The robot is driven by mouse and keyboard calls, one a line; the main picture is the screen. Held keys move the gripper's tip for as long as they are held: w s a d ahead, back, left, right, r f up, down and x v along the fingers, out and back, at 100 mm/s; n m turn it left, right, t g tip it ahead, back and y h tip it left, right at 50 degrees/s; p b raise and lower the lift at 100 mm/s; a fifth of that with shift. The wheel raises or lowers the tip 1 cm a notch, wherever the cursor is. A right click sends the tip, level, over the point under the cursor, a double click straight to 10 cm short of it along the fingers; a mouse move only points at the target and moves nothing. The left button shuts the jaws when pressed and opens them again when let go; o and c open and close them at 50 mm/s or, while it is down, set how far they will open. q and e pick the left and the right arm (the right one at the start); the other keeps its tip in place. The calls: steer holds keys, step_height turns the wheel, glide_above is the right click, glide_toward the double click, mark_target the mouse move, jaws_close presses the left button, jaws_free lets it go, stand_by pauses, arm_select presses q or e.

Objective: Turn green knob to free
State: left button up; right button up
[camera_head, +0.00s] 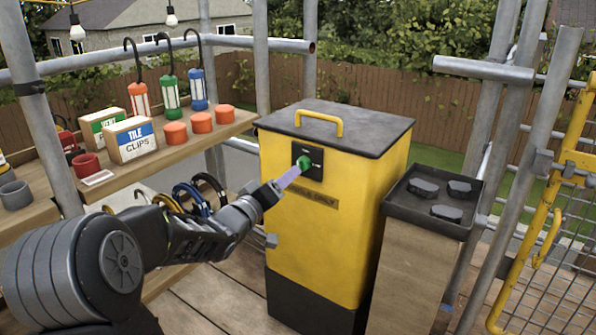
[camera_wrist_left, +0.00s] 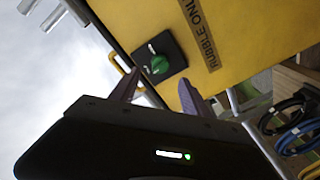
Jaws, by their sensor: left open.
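The green knob (camera_head: 303,163) sits on a black square plate (camera_head: 315,172) on the front of a yellow bin (camera_head: 330,230) with a dark lid. In the left wrist view the knob (camera_wrist_left: 158,65) shows beyond the fingers, with small white marks on the plate around it that are too small to read. My left gripper (camera_head: 290,177) reaches in from the left with its purple fingers close to the knob. In the left wrist view the gripper (camera_wrist_left: 160,90) is open, its fingers apart with nothing between them. Whether a fingertip touches the knob is unclear. My right gripper is not in view.
A wooden shelf (camera_head: 150,165) at left holds boxes, orange caps and hanging coloured tools. A dark tray (camera_head: 432,205) with black pieces stands right of the bin on a wooden post. Scaffold poles and a yellow mesh gate (camera_head: 560,240) bound the right side.

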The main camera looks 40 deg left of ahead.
mark_target(302, 165)
arm_select(q)
steer(key=w+b, duration=0.1)
steer(key=w, duration=0.6)
steer(key=shift+w+a+b, duration=0.3)
steer(key=shift+a+b, duration=0.05)
steer(key=shift+a, duration=0.05)
jaws_close()
